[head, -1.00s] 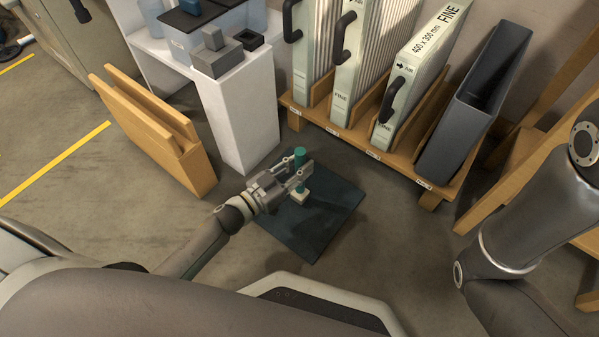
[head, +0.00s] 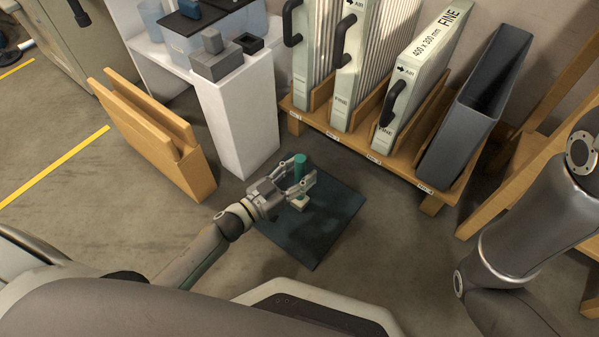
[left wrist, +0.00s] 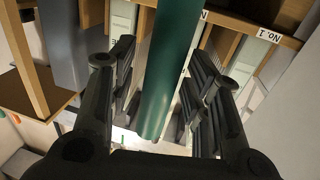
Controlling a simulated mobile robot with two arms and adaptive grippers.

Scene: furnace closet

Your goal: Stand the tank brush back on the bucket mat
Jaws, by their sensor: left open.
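The tank brush (head: 299,167) stands upright on the dark bucket mat (head: 325,226), with a green handle and a pale block at its foot. My left gripper (head: 301,181) is open around the handle, one finger on each side. In the left wrist view the green handle of the brush (left wrist: 172,70) rises between the spread fingers of my left gripper (left wrist: 160,95), with gaps visible beside it. The brush's lower end is partly hidden by the gripper. My right arm shows at the right, but its gripper is out of view.
A wooden rack (head: 380,158) with several filters and a grey bin (head: 470,115) stands behind the mat. A white bench (head: 240,120) and a wooden holder (head: 160,140) stand to the left.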

